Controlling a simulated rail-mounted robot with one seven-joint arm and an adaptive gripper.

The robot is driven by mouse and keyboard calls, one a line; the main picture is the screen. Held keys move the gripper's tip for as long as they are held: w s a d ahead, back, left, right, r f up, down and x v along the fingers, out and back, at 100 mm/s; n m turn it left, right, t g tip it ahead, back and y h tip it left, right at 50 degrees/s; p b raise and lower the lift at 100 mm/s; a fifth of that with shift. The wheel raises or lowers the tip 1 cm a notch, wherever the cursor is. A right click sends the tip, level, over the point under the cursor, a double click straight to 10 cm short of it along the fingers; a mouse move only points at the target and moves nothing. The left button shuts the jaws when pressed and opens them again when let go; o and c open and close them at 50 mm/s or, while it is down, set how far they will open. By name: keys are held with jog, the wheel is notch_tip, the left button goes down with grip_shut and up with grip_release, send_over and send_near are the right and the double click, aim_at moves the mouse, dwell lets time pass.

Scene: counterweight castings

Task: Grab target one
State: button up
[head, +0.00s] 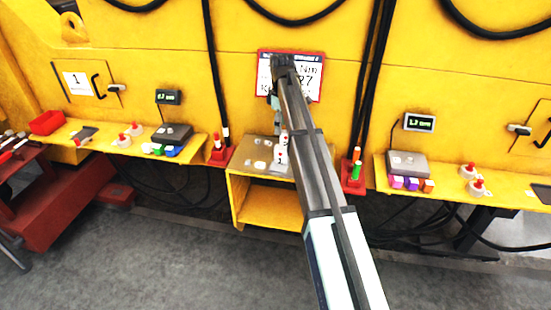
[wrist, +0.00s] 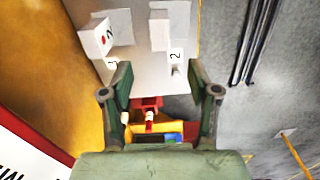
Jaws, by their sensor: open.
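No block in view can be surely read as target one. In the wrist view, a white block (wrist: 95,38) with a red dot and a dark mark stands on a pale grey plate (wrist: 140,60), near a small label that seems to read 1. Another white block (wrist: 160,30) stands to its right, near a label reading 2. My gripper (wrist: 160,80) is open, with nothing between its fingers; both blocks lie beyond the fingertips. In the head view, small white pieces (head: 281,150) stand on the yellow stand (head: 268,208), below my gripper (head: 277,128); my arm hides part of the stand.
Yellow shelves flank the stand, left (head: 75,130) and right (head: 465,180), holding grey boxes, coloured blocks and red-topped knobs. Red holders (head: 219,157) and (head: 353,180) stand beside it. Black cables hang on the yellow wall. A framed sign (head: 315,85) is behind my arm.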

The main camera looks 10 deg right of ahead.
aim_at(281, 147)
notch_tip(281, 147, down, 10)
jog(key=p, duration=0.2)
jog(key=shift+r+p, duration=0.15)
jog(key=shift+p, duration=0.2)
jog(key=shift+d+f+p, duration=0.15)
jog(key=shift+f+p, duration=1.15)
jog(key=shift+f, duration=1.35)
jog(key=shift+c, duration=0.3)
grip_shut()
